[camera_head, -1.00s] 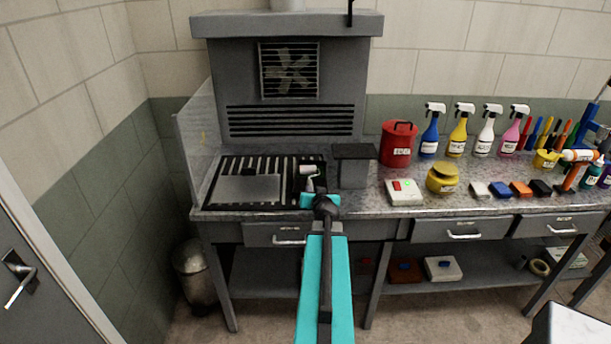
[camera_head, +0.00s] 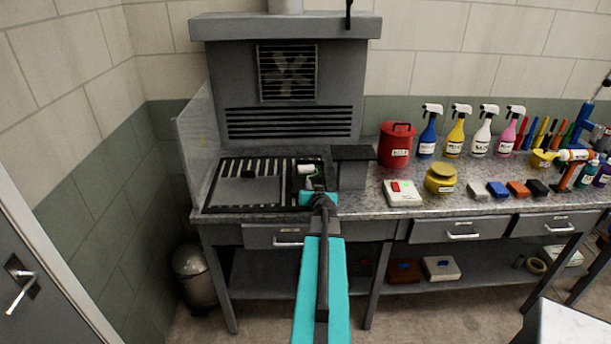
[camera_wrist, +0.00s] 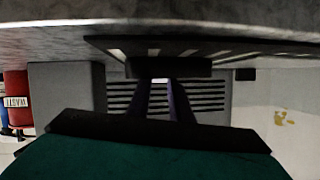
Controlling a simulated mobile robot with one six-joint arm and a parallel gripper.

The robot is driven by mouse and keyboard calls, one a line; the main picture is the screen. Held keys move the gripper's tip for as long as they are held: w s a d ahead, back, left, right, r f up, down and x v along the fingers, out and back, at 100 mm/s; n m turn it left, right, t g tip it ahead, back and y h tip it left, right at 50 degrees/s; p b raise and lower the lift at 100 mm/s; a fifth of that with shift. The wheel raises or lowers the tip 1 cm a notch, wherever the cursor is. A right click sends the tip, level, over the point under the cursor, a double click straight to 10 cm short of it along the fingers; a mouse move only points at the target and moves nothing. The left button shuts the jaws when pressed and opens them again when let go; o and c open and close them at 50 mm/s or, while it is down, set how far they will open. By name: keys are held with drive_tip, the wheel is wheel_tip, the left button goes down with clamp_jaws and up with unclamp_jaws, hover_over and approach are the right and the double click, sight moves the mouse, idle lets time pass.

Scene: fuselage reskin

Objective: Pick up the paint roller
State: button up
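The paint roller has a white cylindrical head (camera_head: 306,169) and lies at the right end of the slatted bench grate. Its handle is mostly hidden behind my gripper (camera_head: 316,192), which is just in front of it at the bench's front edge. In the wrist view, the two dark fingers of my gripper (camera_wrist: 161,88) stand apart with a light gap between them. Their tips reach a dark block (camera_wrist: 168,67), which I cannot identify. I see no clear hold on the roller.
A grey box (camera_head: 352,167) stands close right of the roller. A flat plate (camera_head: 245,192) covers part of the grate (camera_head: 220,169) at left. A red waste can (camera_head: 396,146), a white button box (camera_head: 402,193) and a yellow pot (camera_head: 440,180) stand farther right.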

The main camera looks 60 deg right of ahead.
drive_tip(key=shift+w+f, duration=0.35)
drive_tip(key=shift+f, duration=0.3)
clamp_jaws()
drive_tip(key=shift+w+d+r, duration=0.25)
drive_tip(key=shift+d+r, duration=0.05)
drive_tip(key=shift+r, duration=0.55)
wheel_tip(320, 180, up, 16)
drive_tip(key=b, duration=0.3)
drive_tip(key=shift+r, duration=0.15)
idle(0.5)
